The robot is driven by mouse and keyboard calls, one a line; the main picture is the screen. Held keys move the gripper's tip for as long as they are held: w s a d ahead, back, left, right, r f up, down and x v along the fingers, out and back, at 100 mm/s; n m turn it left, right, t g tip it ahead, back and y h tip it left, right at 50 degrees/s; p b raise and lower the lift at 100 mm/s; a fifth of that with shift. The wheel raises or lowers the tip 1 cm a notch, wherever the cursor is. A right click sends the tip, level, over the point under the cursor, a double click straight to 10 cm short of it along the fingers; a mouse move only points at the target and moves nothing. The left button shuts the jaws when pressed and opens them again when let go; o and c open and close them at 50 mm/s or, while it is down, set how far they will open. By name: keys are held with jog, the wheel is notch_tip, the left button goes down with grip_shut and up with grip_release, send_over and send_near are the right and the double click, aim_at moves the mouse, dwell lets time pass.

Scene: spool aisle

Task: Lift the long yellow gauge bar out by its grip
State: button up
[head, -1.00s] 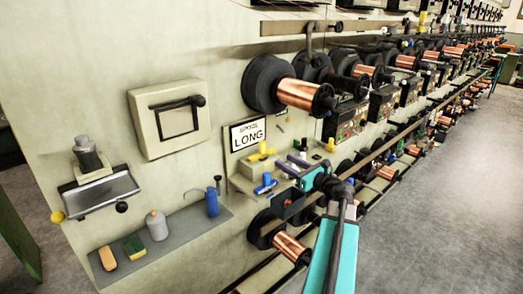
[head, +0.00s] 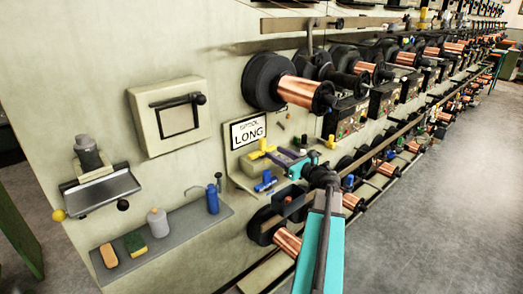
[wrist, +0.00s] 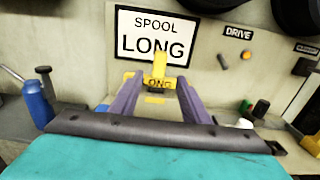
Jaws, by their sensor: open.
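In the head view the yellow bar (head: 262,149) shows just left of my gripper (head: 282,157). In the wrist view my gripper (wrist: 158,88) is open, its purple fingers pointing at the bar, one to each side of the label. I cannot tell whether the fingertips reach past the grip or touch it. The bar's lower part is partly hidden.
A blue piece (head: 265,182) sits on the ledge below the yellow one. Copper spools (head: 300,91) jut out above right. A blue bottle (wrist: 37,102) stands at left. The SPOOL LONG sign (wrist: 153,36) is on the wall behind.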

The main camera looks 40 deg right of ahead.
aim_at(264, 147)
jog(key=shift+w+d, duration=0.1)
jog(key=shift+w, duration=1.8)
jog(key=shift+w, duration=0.1)
jog(key=shift+w+d+p, duration=0.1)
jog(key=shift+w+p, duration=0.9)
jog(key=shift+w, duration=1.5)
grip_shut()
